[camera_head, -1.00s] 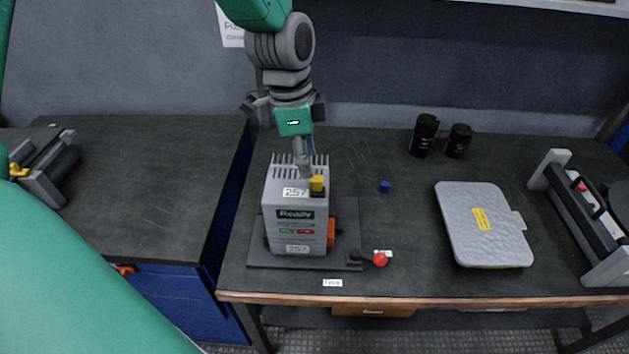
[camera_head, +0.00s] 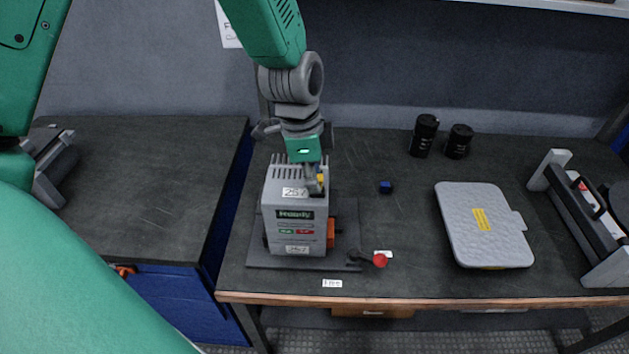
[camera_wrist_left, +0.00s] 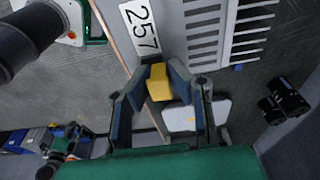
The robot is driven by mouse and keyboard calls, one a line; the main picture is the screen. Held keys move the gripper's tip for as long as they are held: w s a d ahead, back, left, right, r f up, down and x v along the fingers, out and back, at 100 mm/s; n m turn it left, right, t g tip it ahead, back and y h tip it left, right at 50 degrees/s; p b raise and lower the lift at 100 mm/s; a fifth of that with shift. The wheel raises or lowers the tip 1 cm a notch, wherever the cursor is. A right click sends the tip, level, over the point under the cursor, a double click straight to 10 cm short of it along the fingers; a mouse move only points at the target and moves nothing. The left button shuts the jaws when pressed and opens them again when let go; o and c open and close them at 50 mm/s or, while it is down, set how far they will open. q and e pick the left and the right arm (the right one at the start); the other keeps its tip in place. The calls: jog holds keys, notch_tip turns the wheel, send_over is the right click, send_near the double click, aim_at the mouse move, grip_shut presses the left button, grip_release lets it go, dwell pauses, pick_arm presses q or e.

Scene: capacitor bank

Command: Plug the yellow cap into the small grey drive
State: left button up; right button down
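The small grey drive (camera_head: 297,215), labelled 257 and "Ready", stands upright on a dark plate on the bench. The yellow cap (camera_head: 321,179) is at the drive's top right front corner, partly hidden by my left gripper (camera_head: 314,185). In the left wrist view, my left gripper's two fingers (camera_wrist_left: 160,76) stand apart, with the yellow cap (camera_wrist_left: 159,82) between their tips, beside the drive's 257 label. I cannot tell whether the pads touch the cap, or how deep the cap sits. My right gripper is not in view.
The drive's plate (camera_head: 345,215) also carries an orange part (camera_head: 331,232) and a red knob (camera_head: 380,261). A small blue cube (camera_head: 385,187), two black cylinders (camera_head: 424,136) and a grey case (camera_head: 482,224) lie right. The bench between them is clear.

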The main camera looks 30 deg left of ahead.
pick_arm(q)
jog(key=shift+d+r, duration=0.15)
jog(key=shift+d, duration=0.35)
grip_shut()
jog(key=shift+r, duration=0.2)
jog(key=r, duration=0.8)
jog(key=shift+a+r+p, duration=0.25)
jog(key=shift+a+p, duration=0.1)
jog(key=shift+p, duration=0.05)
jog(key=shift+d+r, duration=0.1)
jog(key=shift+r, duration=0.25)
jog(key=shift+d+r, duration=0.15)
jog(key=shift+r, duration=0.05)
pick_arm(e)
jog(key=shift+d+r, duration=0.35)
